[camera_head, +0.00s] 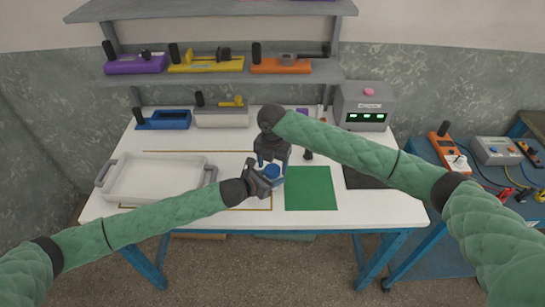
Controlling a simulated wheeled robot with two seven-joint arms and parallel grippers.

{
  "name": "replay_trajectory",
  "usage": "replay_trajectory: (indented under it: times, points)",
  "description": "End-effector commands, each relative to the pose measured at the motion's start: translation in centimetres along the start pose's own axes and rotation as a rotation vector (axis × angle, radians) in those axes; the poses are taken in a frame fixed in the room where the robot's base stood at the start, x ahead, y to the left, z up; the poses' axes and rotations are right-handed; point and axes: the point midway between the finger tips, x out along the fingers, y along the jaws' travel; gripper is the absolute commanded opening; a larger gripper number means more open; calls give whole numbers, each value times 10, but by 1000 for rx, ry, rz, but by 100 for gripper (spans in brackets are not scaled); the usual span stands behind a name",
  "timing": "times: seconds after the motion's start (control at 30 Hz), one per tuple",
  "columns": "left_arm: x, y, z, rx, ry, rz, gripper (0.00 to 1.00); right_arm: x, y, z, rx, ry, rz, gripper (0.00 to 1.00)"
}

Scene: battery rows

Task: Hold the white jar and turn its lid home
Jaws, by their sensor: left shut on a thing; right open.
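A blue lid (272,170) shows between my two grippers near the middle of the white table (335,220). The white jar under it is almost wholly hidden by my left gripper (264,182). My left gripper comes in from the left and is shut on the jar at table height. My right gripper (272,160) points down from above, open, with its fingers close over the lid. I cannot tell whether the fingers touch the lid, or how the lid sits on the jar.
A green mat (310,188) lies right of the jar and a white tray (154,156) stands at the left. A dark mat (365,178) and a grey checker box (363,107) are to the right. Shelves with coloured holders are behind. A blue side table (466,205) carries meters.

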Motion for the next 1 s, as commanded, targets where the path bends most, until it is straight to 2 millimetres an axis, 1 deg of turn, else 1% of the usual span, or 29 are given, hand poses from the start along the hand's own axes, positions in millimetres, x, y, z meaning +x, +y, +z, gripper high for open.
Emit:
replay_trajectory:
  times: [0.1,0.37,0.47,0.6,0.77,0.83,0.93,1.0]
  points:
    - [0,0,0,0,0,0,0,7,0,0,1,0,-1,66]
    - [0,0,0,0,0,0,0,8,0,0,1,0,-1,66]
    - [0,0,0,0,0,0,0,8,0,0,1,0,-1,49]
    - [0,0,0,0,0,0,0,8,0,0,1,0,0,21]
    - [0,0,0,0,0,0,0,8,0,0,9,0,0,21]
    - [0,0,0,0,0,0,0,8,0,0,43,0,0,21]
    - [0,0,0,0,0,0,0,8,0,0,150,1,1,21]
    - [0,0,0,0,0,0,0,8,0,-1,253,1,1,21]
